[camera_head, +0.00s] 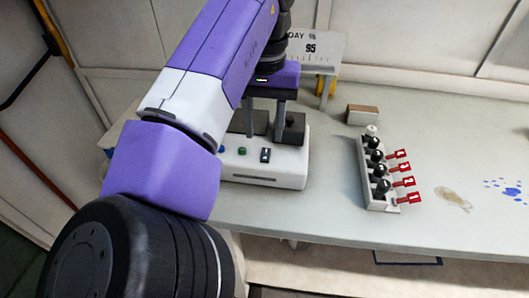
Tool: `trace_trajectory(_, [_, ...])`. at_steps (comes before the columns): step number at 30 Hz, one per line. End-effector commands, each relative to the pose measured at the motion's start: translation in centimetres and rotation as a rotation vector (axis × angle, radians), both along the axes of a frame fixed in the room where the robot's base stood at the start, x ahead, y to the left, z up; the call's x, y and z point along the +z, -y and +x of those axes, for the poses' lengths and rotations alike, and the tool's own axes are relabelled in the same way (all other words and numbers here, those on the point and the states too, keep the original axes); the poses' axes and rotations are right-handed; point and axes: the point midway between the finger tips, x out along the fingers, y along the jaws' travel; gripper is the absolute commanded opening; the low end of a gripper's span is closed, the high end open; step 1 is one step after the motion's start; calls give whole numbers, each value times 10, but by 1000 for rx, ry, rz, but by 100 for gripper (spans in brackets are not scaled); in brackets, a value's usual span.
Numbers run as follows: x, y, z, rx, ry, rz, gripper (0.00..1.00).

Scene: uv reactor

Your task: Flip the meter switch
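The meter is probably the white box (288,172) standing on the bench, partly hidden by my arm on its left. On its top front are a small black switch (265,155), a green button (242,151) and a blue button (222,149). The switch's exact position is too small to tell. My gripper (265,132) points down above the box, behind the switch in the picture. Its two fingers are apart with nothing seen between them. Whether the fingertips touch the box cannot be told.
Dark blocks (294,128) stand at the back of the box, close to the fingers. A rack (364,168) of dark round-topped items with red tags stands to the right. The bench (330,205) between box and rack is clear.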

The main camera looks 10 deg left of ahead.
Motion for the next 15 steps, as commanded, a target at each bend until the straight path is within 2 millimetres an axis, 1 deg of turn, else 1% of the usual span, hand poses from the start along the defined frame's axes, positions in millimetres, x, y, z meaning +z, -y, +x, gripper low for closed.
trace_trajectory(1, [-8,0,0,0,1,1,40])
trace_trajectory(15, [-60,0,0,-1,3,1,40])
